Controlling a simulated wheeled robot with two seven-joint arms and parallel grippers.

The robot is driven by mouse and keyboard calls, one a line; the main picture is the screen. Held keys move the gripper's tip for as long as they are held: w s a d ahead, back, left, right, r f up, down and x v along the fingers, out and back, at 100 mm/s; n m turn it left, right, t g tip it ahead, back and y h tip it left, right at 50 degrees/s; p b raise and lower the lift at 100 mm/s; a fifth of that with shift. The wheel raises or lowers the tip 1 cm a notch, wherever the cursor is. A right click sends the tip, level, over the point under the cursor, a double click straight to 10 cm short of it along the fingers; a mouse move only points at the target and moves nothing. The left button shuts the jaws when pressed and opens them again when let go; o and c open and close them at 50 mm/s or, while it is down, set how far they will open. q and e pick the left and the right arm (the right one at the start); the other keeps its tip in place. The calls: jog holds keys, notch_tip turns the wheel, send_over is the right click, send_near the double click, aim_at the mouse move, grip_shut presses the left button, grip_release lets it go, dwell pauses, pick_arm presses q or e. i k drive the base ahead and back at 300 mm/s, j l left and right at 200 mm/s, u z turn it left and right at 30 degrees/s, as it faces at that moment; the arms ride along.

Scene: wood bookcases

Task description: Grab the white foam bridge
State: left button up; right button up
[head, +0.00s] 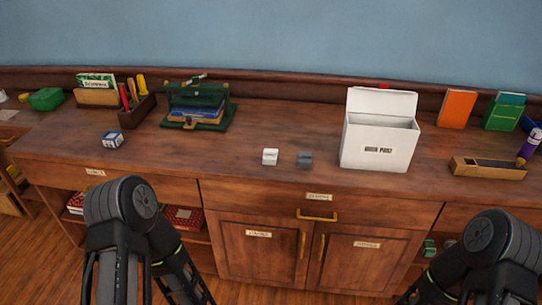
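A small white block (270,157) sits on the wooden counter near its front edge, left of the white box. It is the closest match I see to the white foam bridge, but it is too small to make out a bridge shape. A small grey block (304,159) lies just to its right, apart from it. My two arms show at the lower left and lower right, in front of the counter and well away from the white block. Neither gripper's fingertips can be made out in the head view.
A white open box (378,142) stands right of the blocks. A blue-and-white cube (113,139), a green stand with books (198,110) and a tool holder (136,108) are at left. A wooden tray (487,168) lies at right. The counter (225,150) left of the white block is clear.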

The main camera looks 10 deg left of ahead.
aim_at(270, 156)
jog(key=j+z, duration=0.1)
jog(key=z, duration=1)
jog(key=j+z, duration=0.4)
jog(key=k+j+z, duration=0.15)
jog(key=j+z, duration=0.3)
jog(key=j, duration=0.15)
jog(key=k+j+z, duration=0.15)
jog(key=j+z, duration=0.25)
jog(key=k+j, duration=0.2)
jog(key=j, duration=0.2)
jog(key=k+j, duration=0.15)
jog(key=j, duration=0.25)
jog(key=k+j+z, duration=0.1)
jog(key=j, duration=0.3)
jog(key=k, duration=0.1)
